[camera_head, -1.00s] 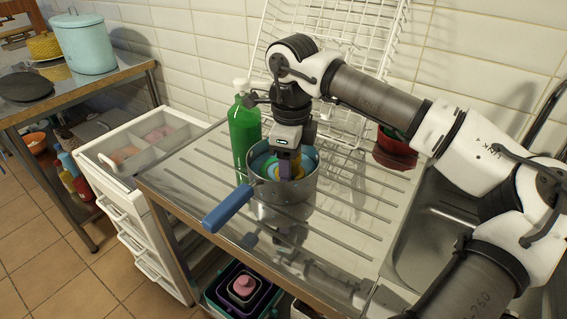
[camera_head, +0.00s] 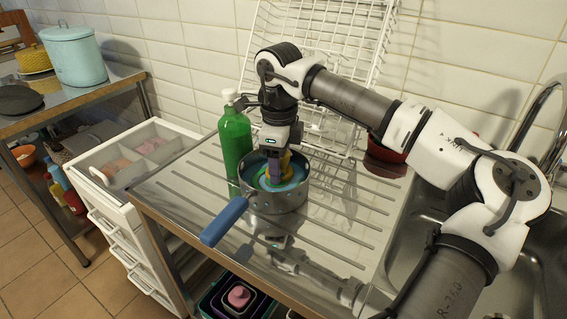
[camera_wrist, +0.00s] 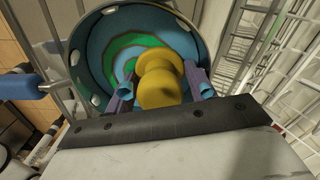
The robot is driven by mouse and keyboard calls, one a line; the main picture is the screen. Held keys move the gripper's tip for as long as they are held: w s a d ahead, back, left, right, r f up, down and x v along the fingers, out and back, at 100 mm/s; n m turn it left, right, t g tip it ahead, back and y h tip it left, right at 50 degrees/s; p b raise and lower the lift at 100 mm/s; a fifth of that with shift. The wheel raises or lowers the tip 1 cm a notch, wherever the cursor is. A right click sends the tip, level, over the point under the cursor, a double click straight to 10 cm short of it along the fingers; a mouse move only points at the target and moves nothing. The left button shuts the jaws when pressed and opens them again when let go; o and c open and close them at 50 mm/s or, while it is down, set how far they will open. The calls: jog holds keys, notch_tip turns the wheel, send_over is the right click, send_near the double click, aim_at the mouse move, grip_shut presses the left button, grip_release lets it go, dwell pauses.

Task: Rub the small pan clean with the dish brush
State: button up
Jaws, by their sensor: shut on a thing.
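The small pan (camera_head: 275,201) stands on the ribbed steel drainboard, a grey metal pan with its blue handle (camera_head: 224,220) pointing to the front left. In the wrist view its rim (camera_wrist: 76,60) surrounds a blue inside with green and brownish ring-shaped patches. My gripper (camera_head: 274,172) points down into the pan. It is shut on a yellow knobbed thing, which appears to be the dish brush (camera_wrist: 160,80), with a purple-grey finger on each side. The brush's lower end is hidden behind its knob, so I cannot tell whether it touches the pan bottom.
A green bottle (camera_head: 235,142) stands close behind the pan to the left. A white wire rack (camera_head: 300,60) leans on the tiled wall behind. A dark red pot (camera_head: 385,160) stands right of the arm, near the sink (camera_head: 405,258). The drainboard's front (camera_head: 330,235) is clear.

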aim_at(267, 176)
jog(key=shift+w+a, duration=0.2)
jog(key=shift+a, duration=0.65)
jog(key=shift+s+a, duration=0.6)
jog(key=shift+a, duration=0.25)
jog(key=shift+s+a+b, duration=0.2)
jog(key=shift+s+b, duration=0.25)
jog(key=shift+s, duration=0.4)
jog(key=shift+s+d, duration=0.55)
jog(key=shift+s, duration=0.3)
jog(key=shift+r+p, duration=1.8)
jog(key=shift+r, duration=1.2)
